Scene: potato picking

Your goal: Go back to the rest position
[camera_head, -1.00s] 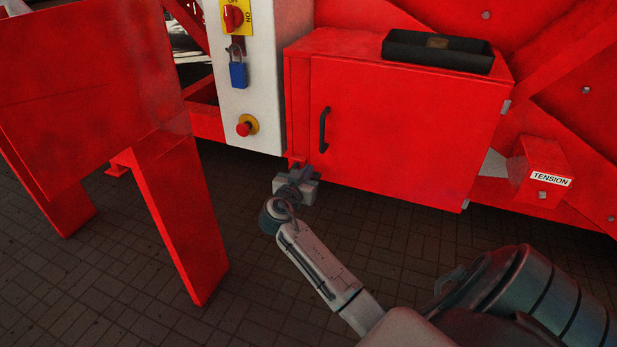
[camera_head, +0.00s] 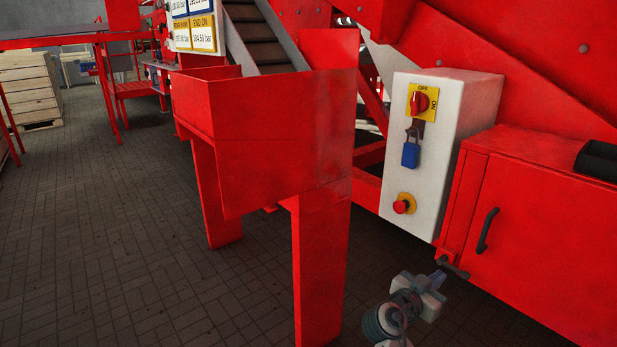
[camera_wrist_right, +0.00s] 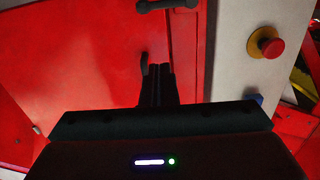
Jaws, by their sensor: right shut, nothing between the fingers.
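My right gripper (camera_head: 440,280) shows in the camera_head view near the bottom, just below and left of the red cabinet's lower left corner. It is shut and empty. The red cabinet (camera_head: 545,250) with its black handle (camera_head: 487,230) stands behind and to the right of it. In the right wrist view the dark fingers (camera_wrist_right: 158,85) are together in front of the red cabinet door (camera_wrist_right: 85,65). I cannot tell whether they touch it. My left gripper is in neither current view.
A white control box (camera_head: 440,150) carries a red switch (camera_head: 419,103), a blue padlock (camera_head: 410,153) and a red stop button (camera_head: 401,206). A red hopper on legs (camera_head: 265,130) stands left of it. The paved floor (camera_head: 110,220) is open at left. Wooden crates (camera_head: 30,90) stand far left.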

